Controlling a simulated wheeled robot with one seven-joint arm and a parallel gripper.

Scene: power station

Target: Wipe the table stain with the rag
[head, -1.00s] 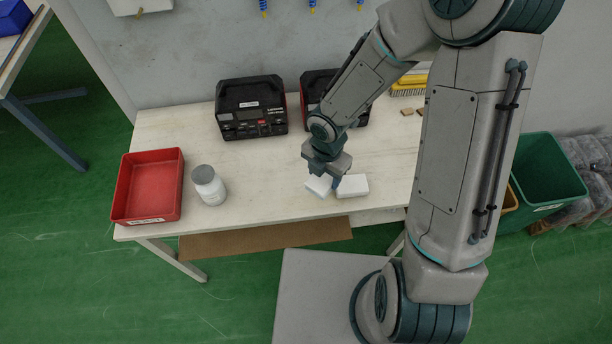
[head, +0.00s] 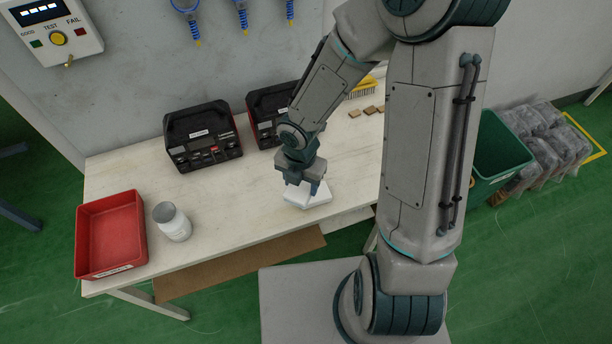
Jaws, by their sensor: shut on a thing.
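The wooden table (head: 240,205) stands against the wall. My gripper (head: 305,187) points down near its front edge, right of the middle, and is shut on a white piece that looks like the rag (head: 296,196). The rag is at or just above the tabletop; the exact gap cannot be told. A second white piece (head: 321,194) shows right beside it, and I cannot tell whether it is part of the rag or a separate thing. I cannot make out the stain; my gripper and the white pieces may hide it.
A red bin (head: 112,232) and a white jar (head: 172,222) stand at the table's left. Two black cases (head: 203,137) (head: 268,112) stand at the back. Small brown blocks (head: 372,110) and a yellow brush (head: 360,88) lie at the back right. A green bin (head: 500,150) is beyond.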

